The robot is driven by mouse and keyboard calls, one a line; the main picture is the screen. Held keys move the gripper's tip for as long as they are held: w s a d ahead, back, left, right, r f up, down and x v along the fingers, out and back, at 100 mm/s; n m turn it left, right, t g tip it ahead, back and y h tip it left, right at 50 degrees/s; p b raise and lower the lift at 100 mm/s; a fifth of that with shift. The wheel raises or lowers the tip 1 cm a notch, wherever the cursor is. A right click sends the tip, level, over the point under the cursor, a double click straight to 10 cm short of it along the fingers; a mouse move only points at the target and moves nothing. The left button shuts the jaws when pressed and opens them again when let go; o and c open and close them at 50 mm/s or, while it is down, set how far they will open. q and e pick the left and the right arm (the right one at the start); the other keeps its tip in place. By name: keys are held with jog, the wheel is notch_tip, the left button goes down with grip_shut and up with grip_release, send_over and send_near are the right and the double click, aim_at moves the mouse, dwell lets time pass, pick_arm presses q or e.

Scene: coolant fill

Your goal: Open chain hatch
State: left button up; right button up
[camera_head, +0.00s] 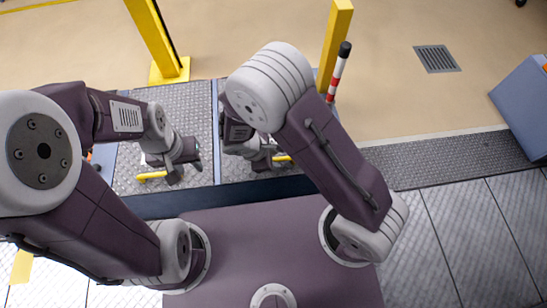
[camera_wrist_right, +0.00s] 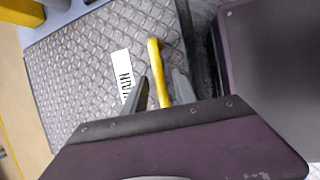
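The chain hatch (camera_wrist_right: 85,75) is a grey diamond-plate lid with a white label (camera_wrist_right: 122,75) ending in "AIN", the rest hidden. Its yellow bar handle (camera_wrist_right: 155,62) runs between the fingers of my right gripper (camera_wrist_right: 161,85) in the right wrist view. Those fingers are apart, with small gaps on both sides of the bar. In the head view my right gripper (camera_head: 270,158) is over the right-hand plate, beside the yellow handle (camera_head: 283,158); my arm covers much of it. My left gripper (camera_head: 184,170) is open and empty over the left-hand plate (camera_head: 190,105).
Another yellow handle (camera_head: 152,175) lies beside my left gripper. Yellow posts (camera_head: 155,40) (camera_head: 335,45) and a red-and-white pole (camera_head: 336,75) stand beyond the plates. A blue-grey box (camera_head: 525,105) stands at the right. A floor drain (camera_head: 437,58) lies in open tan floor.

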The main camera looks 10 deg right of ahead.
grip_shut()
dwell(1.2)
